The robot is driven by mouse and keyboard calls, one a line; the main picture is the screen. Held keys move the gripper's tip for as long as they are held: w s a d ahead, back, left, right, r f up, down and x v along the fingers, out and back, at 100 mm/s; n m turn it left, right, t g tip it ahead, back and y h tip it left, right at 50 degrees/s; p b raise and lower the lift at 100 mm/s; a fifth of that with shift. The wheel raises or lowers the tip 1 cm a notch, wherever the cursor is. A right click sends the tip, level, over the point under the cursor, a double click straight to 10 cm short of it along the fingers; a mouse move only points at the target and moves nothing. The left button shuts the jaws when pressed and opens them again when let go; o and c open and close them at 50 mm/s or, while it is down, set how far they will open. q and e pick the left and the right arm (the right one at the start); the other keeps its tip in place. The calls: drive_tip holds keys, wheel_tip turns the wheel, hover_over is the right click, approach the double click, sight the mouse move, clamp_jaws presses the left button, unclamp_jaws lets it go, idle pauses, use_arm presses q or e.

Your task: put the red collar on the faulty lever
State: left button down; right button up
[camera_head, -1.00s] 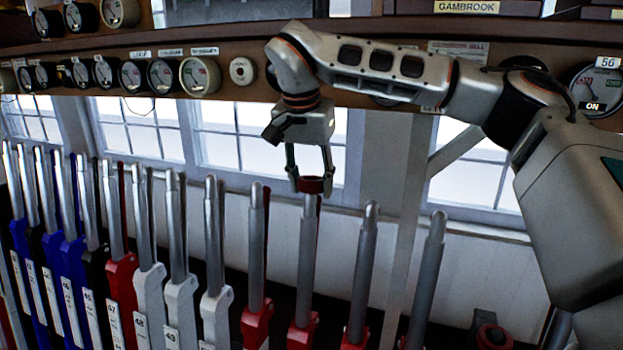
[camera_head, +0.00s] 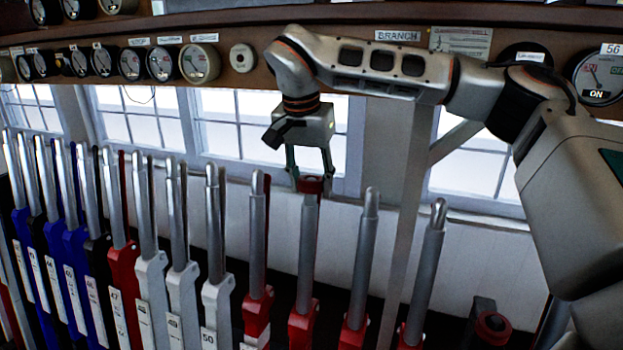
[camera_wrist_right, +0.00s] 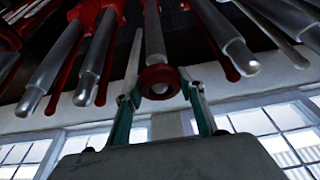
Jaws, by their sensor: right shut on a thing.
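My right gripper (camera_head: 312,180) is shut on the red collar (camera_head: 314,186), which sits at the top end of a grey lever (camera_head: 307,245) with a red base. In the right wrist view the collar (camera_wrist_right: 158,80) is between the two fingertips, and the rounded lever tip (camera_wrist_right: 161,88) shows inside its ring. The collar appears to be around the tip; how far down it sits is hard to tell. No mark in view tells which lever is faulty. My left gripper is not in view.
Similar levers stand close on both sides, including a grey one (camera_head: 362,260) to the right and another (camera_head: 257,230) to the left. A second red ring (camera_head: 493,325) is at the lower right. Dials (camera_head: 200,63) line the shelf above, with windows behind.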

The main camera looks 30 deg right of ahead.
drive_tip(key=shift+s+a+f, duration=0.1)
drive_tip(key=shift+f, duration=0.75)
drive_tip(key=o, duration=1.1)
drive_tip(key=shift+o, duration=0.2)
drive_tip(key=shift+o, duration=0.8)
drive_tip(key=shift+r, duration=0.1)
